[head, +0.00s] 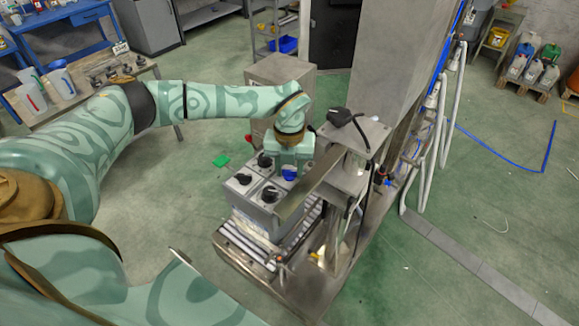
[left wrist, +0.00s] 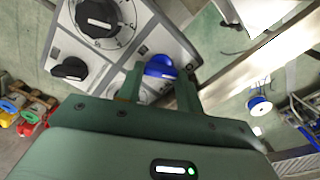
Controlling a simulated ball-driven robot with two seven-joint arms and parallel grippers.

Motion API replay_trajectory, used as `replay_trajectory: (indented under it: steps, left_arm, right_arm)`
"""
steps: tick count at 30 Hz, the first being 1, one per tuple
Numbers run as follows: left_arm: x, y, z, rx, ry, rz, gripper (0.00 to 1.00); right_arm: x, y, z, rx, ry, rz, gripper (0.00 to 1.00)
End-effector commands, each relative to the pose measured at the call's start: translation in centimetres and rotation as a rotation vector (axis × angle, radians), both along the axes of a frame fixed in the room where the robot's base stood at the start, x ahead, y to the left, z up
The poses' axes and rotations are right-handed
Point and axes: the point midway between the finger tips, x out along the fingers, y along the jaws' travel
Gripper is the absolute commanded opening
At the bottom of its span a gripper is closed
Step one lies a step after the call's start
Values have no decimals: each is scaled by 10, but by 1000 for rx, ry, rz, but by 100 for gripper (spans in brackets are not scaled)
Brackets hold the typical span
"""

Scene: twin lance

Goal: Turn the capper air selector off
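A grey control box (head: 252,204) carries several selector knobs on its top face. One knob is blue (head: 289,174); it also shows in the left wrist view (left wrist: 160,67), with a white mark on its front. The others are black, such as one black knob (left wrist: 72,69) and a larger black knob on a dial (left wrist: 100,16). No label is readable, so I cannot tell which is the capper air selector by name. My left gripper (head: 291,167) is over the blue knob. Its fingers (left wrist: 161,76) are apart, one on each side of the knob; contact is unclear. My right gripper is out of view.
The box stands on a roller conveyor (head: 236,258). A metal bar (head: 306,186) and a steel machine column (head: 385,50) stand close to the right of the gripper. A grey cabinet (head: 279,70) is behind. Green floor (head: 480,190) is open at the right.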

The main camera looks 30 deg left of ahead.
Motion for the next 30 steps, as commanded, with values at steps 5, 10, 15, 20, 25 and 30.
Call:
replay_trajectory:
  steps: [5,10,15,20,25,30]
  left_arm:
    - [0,0,0,0,1,0,13]
    - [0,0,1,0,1,-16,14]
    - [0,0,2,0,1,-76,14]
    - [0,0,3,-1,2,-182,14]
    - [0,1,3,0,0,-333,14]
    - [0,2,3,0,-1,-496,14]
  right_arm:
    - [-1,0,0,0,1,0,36]
    - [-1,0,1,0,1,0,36]
    - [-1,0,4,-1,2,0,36]
    - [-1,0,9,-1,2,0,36]
    - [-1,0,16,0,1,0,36]
    - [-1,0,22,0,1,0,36]
